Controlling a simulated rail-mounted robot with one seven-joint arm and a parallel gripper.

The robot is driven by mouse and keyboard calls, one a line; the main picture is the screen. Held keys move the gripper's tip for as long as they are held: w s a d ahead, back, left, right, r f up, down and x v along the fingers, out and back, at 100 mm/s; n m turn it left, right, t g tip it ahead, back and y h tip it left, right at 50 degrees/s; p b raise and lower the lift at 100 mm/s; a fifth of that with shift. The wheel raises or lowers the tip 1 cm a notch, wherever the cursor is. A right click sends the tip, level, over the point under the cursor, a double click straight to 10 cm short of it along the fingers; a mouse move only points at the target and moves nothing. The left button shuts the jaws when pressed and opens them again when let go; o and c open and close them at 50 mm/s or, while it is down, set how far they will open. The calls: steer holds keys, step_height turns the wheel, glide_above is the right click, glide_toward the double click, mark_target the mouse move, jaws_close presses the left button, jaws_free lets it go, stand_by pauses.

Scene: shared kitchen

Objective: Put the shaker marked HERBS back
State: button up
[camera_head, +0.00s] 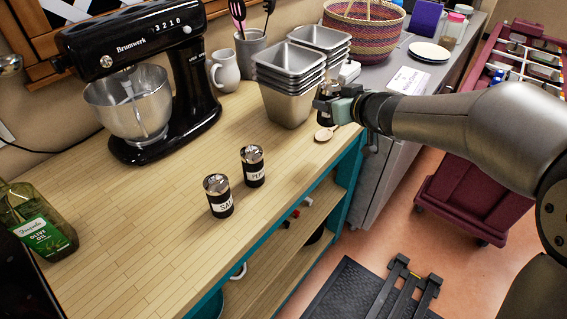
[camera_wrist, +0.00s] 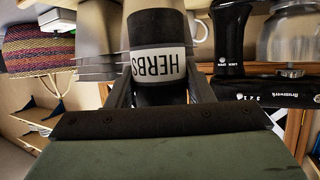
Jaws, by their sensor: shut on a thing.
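The HERBS shaker (camera_wrist: 158,62) is between my gripper's fingers in the wrist view, its black body and white label close to the camera. My gripper (camera_head: 327,103) is shut on it and holds it above the counter's right end, in front of the stacked metal pans. In the head view the shaker is mostly hidden by the gripper. Two other black shakers with metal tops stand upright on the wooden counter: one with a label that seems to read SALT (camera_head: 218,196) and one whose label starts with PE (camera_head: 253,166).
Stacked metal pans (camera_head: 288,85) stand just behind my gripper. A black stand mixer (camera_head: 150,80) and an olive oil bottle (camera_head: 38,225) are to the left. The counter around the two shakers is clear.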

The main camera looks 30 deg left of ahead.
steer(key=s+a+f+n+g+y, duration=0.1)
steer(key=s+a+f+n+g, duration=0.15)
steer(key=s+a, duration=0.6)
steer(key=shift+w+a+f+b, duration=0.3)
steer(key=shift+f+b, duration=0.3)
steer(key=shift+f, duration=1)
steer(key=shift+w+a+f+b, duration=0.2)
steer(key=shift+f+b, duration=0.4)
steer(key=shift+f, duration=1.05)
steer(key=shift+w+a+f+b, duration=0.2)
steer(key=shift+w+f+b, duration=0.3)
steer(key=shift+f, duration=1.1)
steer(key=shift+s, duration=0.15)
steer(key=shift+f, duration=0.1)
steer(key=o, duration=1.2)
steer(key=shift+f, duration=0.1)
